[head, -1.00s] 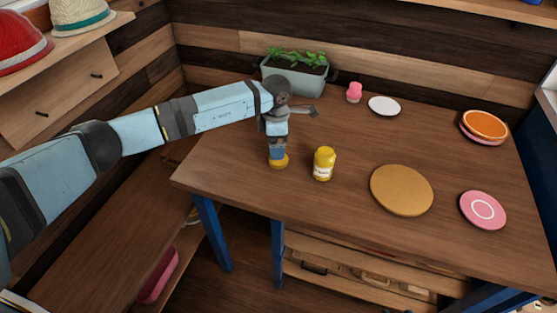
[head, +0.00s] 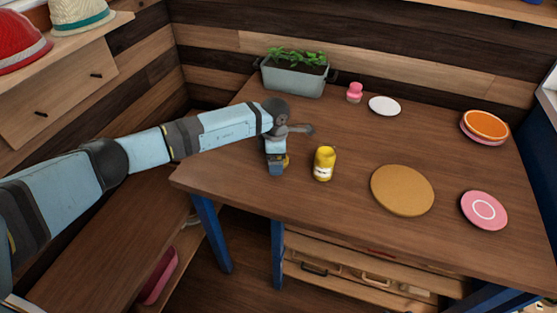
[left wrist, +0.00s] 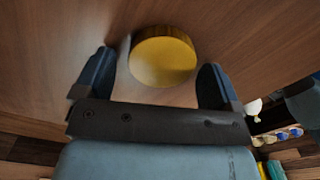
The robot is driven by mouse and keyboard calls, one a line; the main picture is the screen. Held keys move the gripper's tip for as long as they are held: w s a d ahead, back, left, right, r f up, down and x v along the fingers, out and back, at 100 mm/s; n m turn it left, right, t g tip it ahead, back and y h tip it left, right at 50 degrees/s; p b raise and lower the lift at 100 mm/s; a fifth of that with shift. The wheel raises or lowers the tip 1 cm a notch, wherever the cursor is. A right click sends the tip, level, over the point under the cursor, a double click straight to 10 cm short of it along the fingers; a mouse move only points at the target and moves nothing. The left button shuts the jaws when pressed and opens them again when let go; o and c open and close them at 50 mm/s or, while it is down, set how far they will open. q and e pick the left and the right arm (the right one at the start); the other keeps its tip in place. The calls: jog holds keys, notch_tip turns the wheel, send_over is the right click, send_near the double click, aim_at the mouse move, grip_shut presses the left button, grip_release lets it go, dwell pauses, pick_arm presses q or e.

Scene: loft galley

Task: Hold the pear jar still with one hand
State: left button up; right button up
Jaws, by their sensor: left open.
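The pear jar (head: 324,165), yellow with a pale label, stands upright on the wooden table in the head view. My left gripper (head: 276,170) is low over the table to the left of this jar, with a gap between them. A low round yellow thing (head: 287,160) shows partly behind the gripper; most of it is hidden there. In the left wrist view a round yellow thing (left wrist: 163,57) lies ahead between the open fingers of my left gripper (left wrist: 160,80), with room on both sides. My right gripper is not in view.
The front-left table edge is close to the gripper.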

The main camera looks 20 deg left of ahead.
pick_arm(q)
jog(key=shift+r, duration=0.1)
jog(key=shift+c, duration=0.2)
jog(key=c, duration=0.9)
notch_tip(320, 180, up, 20)
jog(key=p, duration=0.1)
